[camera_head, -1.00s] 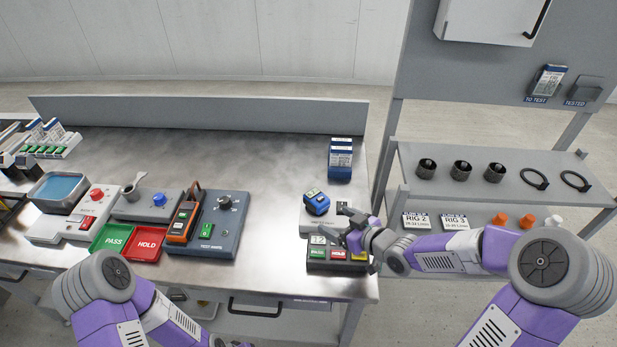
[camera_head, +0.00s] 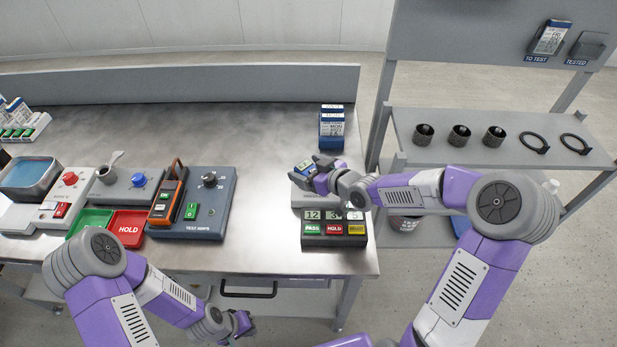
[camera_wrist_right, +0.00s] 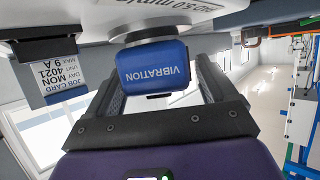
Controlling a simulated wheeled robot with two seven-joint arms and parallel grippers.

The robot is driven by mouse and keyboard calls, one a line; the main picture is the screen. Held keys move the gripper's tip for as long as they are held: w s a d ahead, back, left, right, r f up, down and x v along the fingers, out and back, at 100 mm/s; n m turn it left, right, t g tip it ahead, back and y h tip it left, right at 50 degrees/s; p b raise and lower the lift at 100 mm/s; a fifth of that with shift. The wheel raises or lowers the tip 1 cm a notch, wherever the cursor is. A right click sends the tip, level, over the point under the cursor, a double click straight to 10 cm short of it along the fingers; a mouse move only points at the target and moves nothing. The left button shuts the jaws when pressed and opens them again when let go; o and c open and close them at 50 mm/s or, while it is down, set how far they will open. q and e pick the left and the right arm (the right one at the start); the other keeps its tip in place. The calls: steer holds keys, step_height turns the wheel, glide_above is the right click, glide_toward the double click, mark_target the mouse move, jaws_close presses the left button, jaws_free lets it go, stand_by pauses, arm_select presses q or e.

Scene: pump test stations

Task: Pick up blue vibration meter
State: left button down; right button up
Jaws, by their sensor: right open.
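The blue vibration meter (camera_head: 302,167) stands on a light grey stand (camera_head: 301,198) near the right end of the bench. My right gripper (camera_head: 318,174) is at it and hides part of it in the head view. In the right wrist view, which is upside down, the meter (camera_wrist_right: 152,66) with its VIBRATION label sits between the two fingers of my open right gripper (camera_wrist_right: 158,80). A gap shows on the right side; contact on the left is unclear. My left gripper (camera_head: 240,323) is low, in front of the bench, its jaws too small to judge.
A display box with PASS and HOLD buttons (camera_head: 334,229) stands in front of the meter's stand. Test units and the orange-cased meter (camera_head: 167,196) are left. A shelf (camera_head: 500,150) stands right. The bench middle is clear.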

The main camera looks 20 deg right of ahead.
steer(key=c, duration=1.4)
steer(key=shift+r, duration=0.2)
steer(key=shift+c, duration=0.4)
